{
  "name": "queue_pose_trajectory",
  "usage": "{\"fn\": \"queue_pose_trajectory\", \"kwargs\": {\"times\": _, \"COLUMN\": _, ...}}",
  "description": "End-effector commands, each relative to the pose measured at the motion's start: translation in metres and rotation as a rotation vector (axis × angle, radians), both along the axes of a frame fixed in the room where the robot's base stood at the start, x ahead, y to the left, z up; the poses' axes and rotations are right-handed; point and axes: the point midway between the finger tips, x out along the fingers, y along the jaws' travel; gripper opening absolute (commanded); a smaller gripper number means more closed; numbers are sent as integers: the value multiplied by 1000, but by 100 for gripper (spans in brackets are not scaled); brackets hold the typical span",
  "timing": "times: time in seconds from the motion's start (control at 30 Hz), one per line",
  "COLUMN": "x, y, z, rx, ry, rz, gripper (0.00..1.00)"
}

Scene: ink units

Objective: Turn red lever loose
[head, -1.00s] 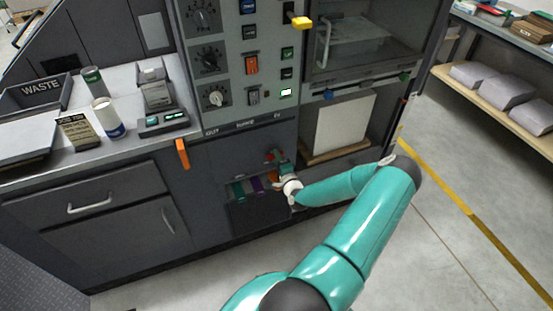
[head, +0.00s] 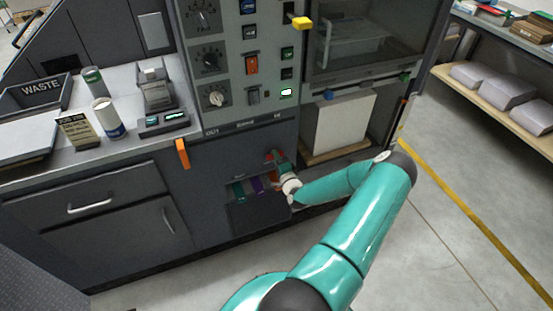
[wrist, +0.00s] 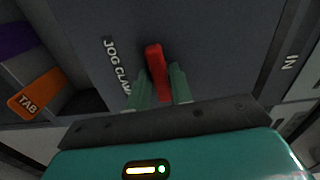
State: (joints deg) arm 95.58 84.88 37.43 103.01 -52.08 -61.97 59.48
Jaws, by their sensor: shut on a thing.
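The red lever (wrist: 155,62) stands out from a dark panel in the wrist view, beside the lettering "JOG CLAMP", of which the end is hard to read. My gripper (wrist: 160,88) has its two green fingers on either side of the lever and is shut on it.
An orange tab (wrist: 36,94) and a purple one sit left of the lever in the wrist view. In the head view an orange handle (head: 182,154) juts out left of my arm. An open bay with a white block (head: 338,124) is to the right. The floor at right is clear.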

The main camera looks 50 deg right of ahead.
Motion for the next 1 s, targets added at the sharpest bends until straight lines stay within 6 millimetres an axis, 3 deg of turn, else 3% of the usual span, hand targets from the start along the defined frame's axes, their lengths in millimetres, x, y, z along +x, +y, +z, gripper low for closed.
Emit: {"fn": "queue_pose_trajectory", "kwargs": {"times": 1.0, "x": 1, "y": 1, "z": 1, "rx": -771, "ry": 455, "rz": 3, "gripper": 0}}
